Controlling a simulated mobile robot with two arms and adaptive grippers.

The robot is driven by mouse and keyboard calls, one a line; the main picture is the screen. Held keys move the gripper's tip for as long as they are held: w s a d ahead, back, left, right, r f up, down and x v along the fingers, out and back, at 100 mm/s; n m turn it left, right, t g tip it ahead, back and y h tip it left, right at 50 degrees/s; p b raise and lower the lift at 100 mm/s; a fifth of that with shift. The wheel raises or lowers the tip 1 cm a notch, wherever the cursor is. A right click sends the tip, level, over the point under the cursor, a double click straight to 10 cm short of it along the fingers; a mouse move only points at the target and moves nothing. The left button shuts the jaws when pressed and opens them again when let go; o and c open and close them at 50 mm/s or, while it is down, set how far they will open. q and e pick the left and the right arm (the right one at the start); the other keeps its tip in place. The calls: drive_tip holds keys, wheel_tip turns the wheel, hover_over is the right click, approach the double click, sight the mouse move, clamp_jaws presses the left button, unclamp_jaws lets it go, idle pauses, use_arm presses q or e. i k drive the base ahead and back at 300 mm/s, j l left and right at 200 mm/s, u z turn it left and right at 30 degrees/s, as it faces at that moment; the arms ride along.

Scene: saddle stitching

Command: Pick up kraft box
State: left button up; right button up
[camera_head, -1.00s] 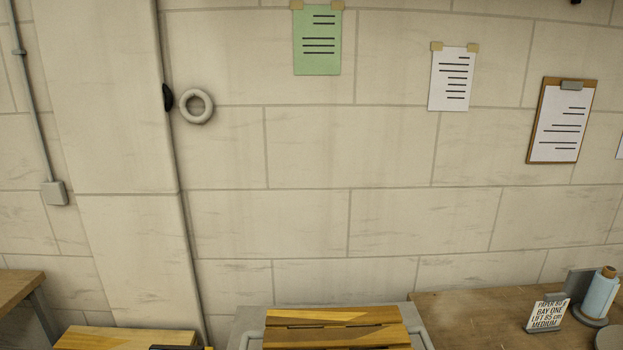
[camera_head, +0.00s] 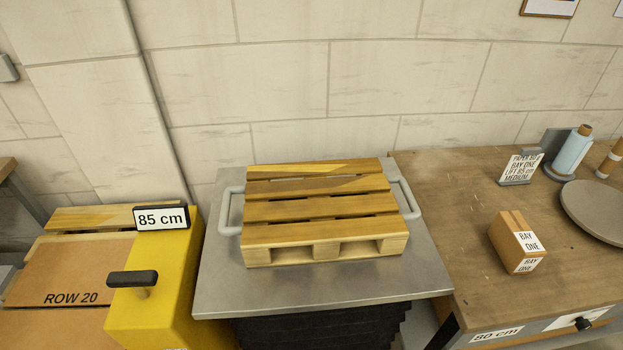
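A small brown kraft box (camera_head: 508,236) stands on the wooden workbench at the right. It has white labels reading BAY ONE on its top and front. Nothing touches it. Neither of my grippers is in view.
A wooden pallet (camera_head: 318,207) rests on a grey metal platform (camera_head: 215,285) with side handles. A yellow block (camera_head: 178,280) carries an 85 cm sign (camera_head: 161,217). The workbench (camera_head: 450,215) also holds a blue spool (camera_head: 572,152), a sign (camera_head: 520,168) and a round grey plate (camera_head: 598,210).

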sight(519, 250)
drive_tip(key=l+z, duration=0.1)
drive_tip(key=z, duration=0.4)
drive_tip(key=l+z, duration=0.1)
drive_tip(key=z, duration=0.85)
drive_tip(key=i, duration=0.05)
